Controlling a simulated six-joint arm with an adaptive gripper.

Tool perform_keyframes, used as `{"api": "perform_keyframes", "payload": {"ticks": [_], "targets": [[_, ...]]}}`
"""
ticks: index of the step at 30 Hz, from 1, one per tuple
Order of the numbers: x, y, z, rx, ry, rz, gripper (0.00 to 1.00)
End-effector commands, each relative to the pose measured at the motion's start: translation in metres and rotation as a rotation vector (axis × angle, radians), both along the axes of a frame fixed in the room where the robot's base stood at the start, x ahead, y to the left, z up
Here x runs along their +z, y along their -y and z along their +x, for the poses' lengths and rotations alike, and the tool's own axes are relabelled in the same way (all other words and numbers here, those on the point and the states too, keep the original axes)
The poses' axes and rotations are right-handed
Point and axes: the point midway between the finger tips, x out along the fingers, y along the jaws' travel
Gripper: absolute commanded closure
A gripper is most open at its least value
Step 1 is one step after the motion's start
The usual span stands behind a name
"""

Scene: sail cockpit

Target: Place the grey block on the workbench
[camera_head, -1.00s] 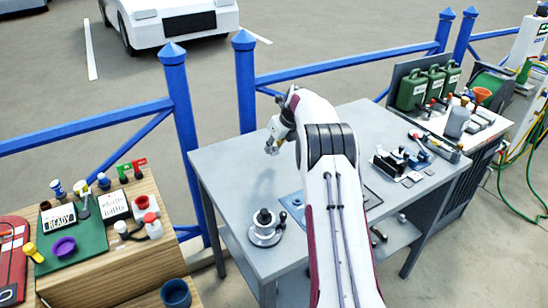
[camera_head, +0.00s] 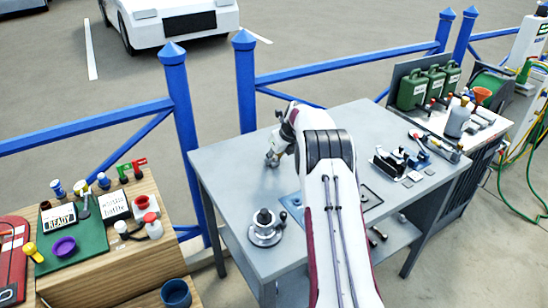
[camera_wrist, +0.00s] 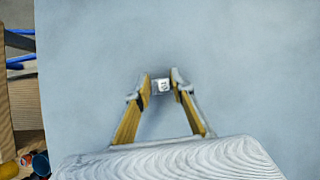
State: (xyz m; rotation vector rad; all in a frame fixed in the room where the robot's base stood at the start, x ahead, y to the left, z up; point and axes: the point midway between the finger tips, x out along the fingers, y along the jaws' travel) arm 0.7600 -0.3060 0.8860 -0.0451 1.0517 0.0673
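The small grey block (camera_wrist: 161,86), with dark marks on its face, sits between the two fingertips of my gripper (camera_wrist: 162,84) in the wrist view. The fingers touch or nearly touch its sides, and my gripper looks shut on it. In the head view my gripper (camera_head: 272,160) is low over the bare left rear part of the grey workbench (camera_head: 225,180); I cannot make out the block clearly there. The bench top also fills most of the wrist view (camera_wrist: 240,60). The block is at or just above the surface; I cannot tell whether it touches.
A round black-and-metal fixture (camera_head: 265,228) stands at the bench's front left. Several tools and a small vise (camera_head: 418,158) lie at the right. A wooden table (camera_head: 130,255) with small items is at left. Blue railing (camera_head: 330,72) runs behind. The bench around my gripper is clear.

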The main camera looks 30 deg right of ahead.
Motion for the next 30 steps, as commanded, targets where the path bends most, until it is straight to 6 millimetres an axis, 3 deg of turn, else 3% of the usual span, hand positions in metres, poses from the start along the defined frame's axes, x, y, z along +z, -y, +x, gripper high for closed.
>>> {"api": "perform_keyframes", "payload": {"ticks": [17,30], "targets": [[0.005,0.000,0.000,0.000,0.000,-0.001,0.61],[0.036,0.002,-0.018,0.000,0.001,-0.001,0.61]]}}
